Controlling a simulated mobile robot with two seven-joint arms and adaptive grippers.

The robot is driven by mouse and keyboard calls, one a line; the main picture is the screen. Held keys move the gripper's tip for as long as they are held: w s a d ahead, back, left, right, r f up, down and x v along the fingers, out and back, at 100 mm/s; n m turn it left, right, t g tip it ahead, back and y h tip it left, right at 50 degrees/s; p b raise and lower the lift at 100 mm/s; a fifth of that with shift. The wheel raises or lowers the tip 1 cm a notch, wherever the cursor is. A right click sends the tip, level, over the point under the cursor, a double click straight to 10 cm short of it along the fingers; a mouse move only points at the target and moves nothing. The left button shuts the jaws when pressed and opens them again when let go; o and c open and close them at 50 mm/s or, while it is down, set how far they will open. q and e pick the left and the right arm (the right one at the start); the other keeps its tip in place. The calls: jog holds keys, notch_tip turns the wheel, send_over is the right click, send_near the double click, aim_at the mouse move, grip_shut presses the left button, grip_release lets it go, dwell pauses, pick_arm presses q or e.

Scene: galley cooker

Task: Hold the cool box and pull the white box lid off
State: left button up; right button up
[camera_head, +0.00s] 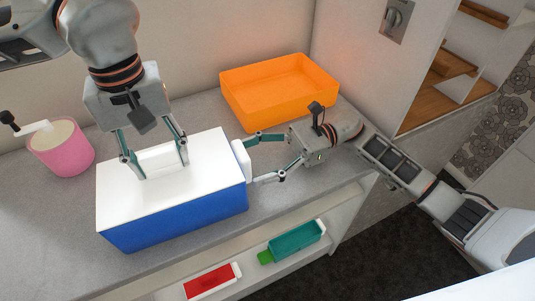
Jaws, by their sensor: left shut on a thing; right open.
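The cool box (190,219) is a blue box standing on the grey counter. Its white lid (122,202) lies flat on top, with a raised white grip (158,158) in the middle. My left gripper (161,170) comes down from above and is shut on this grip, one finger at each end. A white side handle (241,161) sticks out from the right end of the box. My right gripper (253,160) is open beside this handle, with one finger behind it and one in front; whether they touch it I cannot tell.
An orange tray (262,105) stands at the back of the counter (50,220), and a pink pot (62,155) with a white-handled tool is at the left. A shelf below the front edge holds a red container (212,282) and a teal container (296,241).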

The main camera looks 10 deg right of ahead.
jog(key=shift+a, duration=0.35)
jog(key=c, duration=1.3)
